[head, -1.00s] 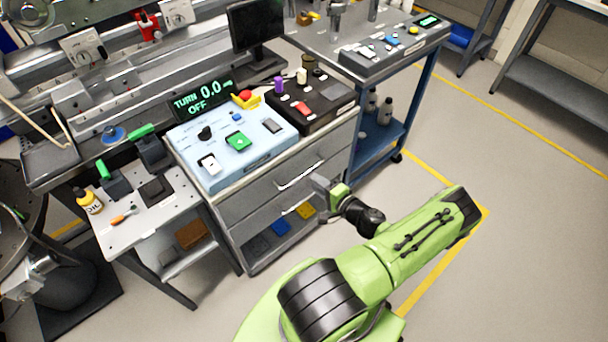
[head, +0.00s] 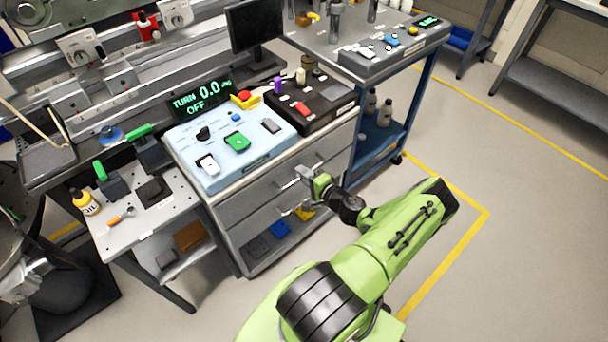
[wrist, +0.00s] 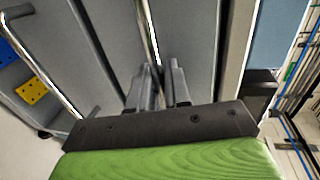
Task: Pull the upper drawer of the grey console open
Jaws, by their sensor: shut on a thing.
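The grey console (head: 228,240) stands in the middle of the head view with two drawers, one above the other. The upper drawer (head: 245,203) has a bar handle (head: 287,184) and its front looks flush with the console. My gripper (head: 303,173) is at this handle, with its fingers closed around the bar. In the wrist view, the fingers of my gripper (wrist: 163,80) come together on the upper handle (wrist: 149,28), in front of the upper drawer front (wrist: 190,38). The fingers hide part of the handle. The lower handle (wrist: 42,66) is free, to the left there.
Control panels, light blue (head: 187,148) and black (head: 328,103), sit on the console top. Below the drawers is an open shelf with blue (head: 280,229) and yellow bins. A blue-framed cart (head: 412,110) stands close on the right. The floor in front is clear.

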